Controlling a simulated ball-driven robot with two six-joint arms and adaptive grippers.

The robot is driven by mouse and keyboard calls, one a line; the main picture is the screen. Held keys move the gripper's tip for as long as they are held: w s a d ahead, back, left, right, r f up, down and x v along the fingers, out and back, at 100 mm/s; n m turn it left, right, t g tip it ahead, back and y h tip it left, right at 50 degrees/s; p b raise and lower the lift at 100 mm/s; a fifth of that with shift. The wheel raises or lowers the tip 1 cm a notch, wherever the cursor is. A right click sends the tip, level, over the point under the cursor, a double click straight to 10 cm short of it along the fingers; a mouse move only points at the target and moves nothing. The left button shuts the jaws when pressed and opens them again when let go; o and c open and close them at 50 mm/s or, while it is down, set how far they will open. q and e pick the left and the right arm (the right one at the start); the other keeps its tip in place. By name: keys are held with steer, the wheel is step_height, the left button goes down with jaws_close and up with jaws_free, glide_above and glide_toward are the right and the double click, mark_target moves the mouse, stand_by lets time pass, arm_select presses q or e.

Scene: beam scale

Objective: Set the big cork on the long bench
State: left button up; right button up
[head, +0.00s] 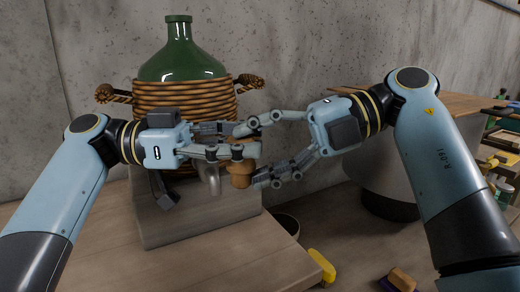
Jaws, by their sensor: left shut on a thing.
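A tan, mushroom-shaped cork (240,175) shows just below the fingers of my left gripper (246,140), in front of the grey block. My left gripper is shut on it, though the fingers hide its upper part. My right gripper (253,153) comes in from the right with its fingers spread, one high and one low, close to the cork and overlapping my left fingers in the view. I cannot tell whether it touches the cork. A wooden bench top (190,265) spreads across the front; I cannot tell whether it is the long bench.
A dark round vessel (287,223), a yellow object (322,265) and a brush (401,280) lie to the right. Cluttered shelves (502,140) stand far right. The front bench top is clear.

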arm_select(q)
steer(key=shift+c, duration=0.2)
arm_select(e)
steer(key=shift+r, duration=0.1)
steer(key=c, duration=0.6)
arm_select(q)
steer(key=o, duration=1.2)
